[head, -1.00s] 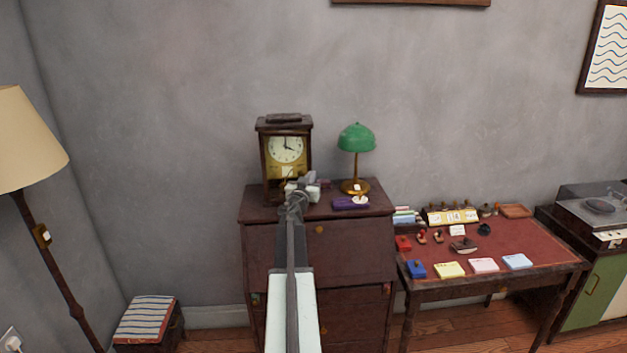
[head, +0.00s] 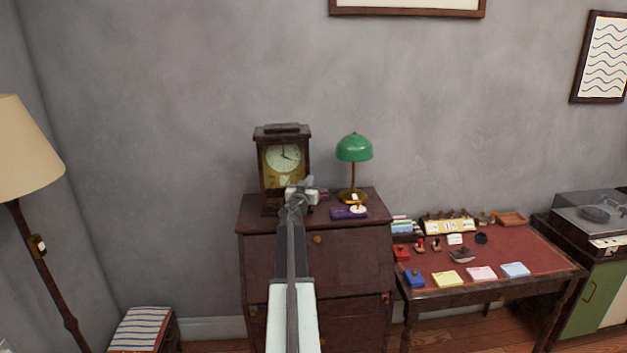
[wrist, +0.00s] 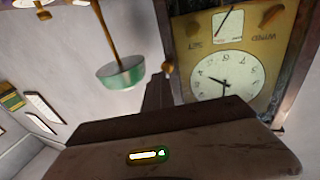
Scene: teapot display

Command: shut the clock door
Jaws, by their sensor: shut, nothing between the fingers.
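The clock (head: 282,158) is a dark wooden case with a pale round face and a brass-yellow front. It stands upright on the left of the brown bureau top. In the wrist view the clock face (wrist: 223,83) shows upside down and close. I cannot make out the clock door apart from the case, nor how far it stands open. My gripper (head: 307,184) is shut and empty, before the clock's lower right front. It hides that corner, and I cannot tell whether it touches anything.
A green-shaded lamp (head: 354,148) stands close right of the clock; it also shows in the wrist view (wrist: 121,76). A purple item (head: 343,213) lies at the bureau's (head: 345,262) front edge. A red-topped desk (head: 500,245) with several small things stands right.

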